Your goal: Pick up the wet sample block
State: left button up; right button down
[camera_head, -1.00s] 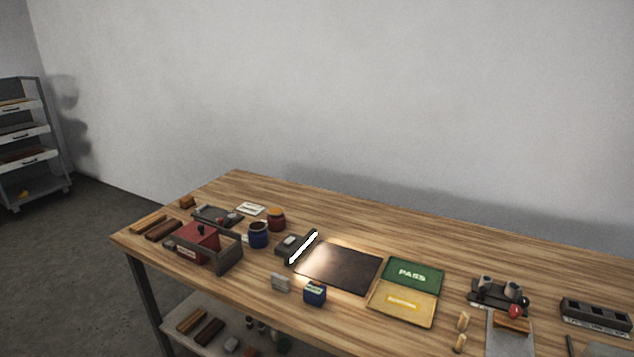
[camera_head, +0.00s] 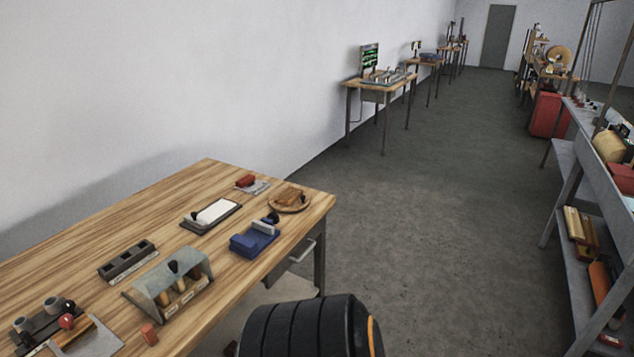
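I cannot tell which thing, if any, in the head view is the wet sample block. Near the right end of the wooden table (camera_head: 165,215) a white slab (camera_head: 216,211) lies on a dark tray. A blue block-like holder (camera_head: 252,241) with a dark knob stands in front of it. A brown piece (camera_head: 289,195) lies on a round wooden plate. A small red item (camera_head: 245,180) sits on a grey pad at the back. Neither gripper shows; only a black ribbed part, apparently of my arm, shows at the bottom edge.
A dark slotted rack (camera_head: 127,261) and a clear-fronted box (camera_head: 172,284) stand nearer the table's left. A shelf unit (camera_head: 590,195) lines the right side. Smaller tables (camera_head: 382,84) stand along the wall. The grey floor between is open.

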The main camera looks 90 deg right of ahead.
aim_at(288, 195)
jog(key=z, duration=2.6)
jog(key=u, duration=0.5)
jog(key=i+l+u, duration=0.5)
jog(key=l+u, duration=0.2)
jog(key=l, duration=0.25)
jog(key=i+l+u, duration=0.25)
jog(key=k+l, duration=0.05)
jog(key=l, duration=0.05)
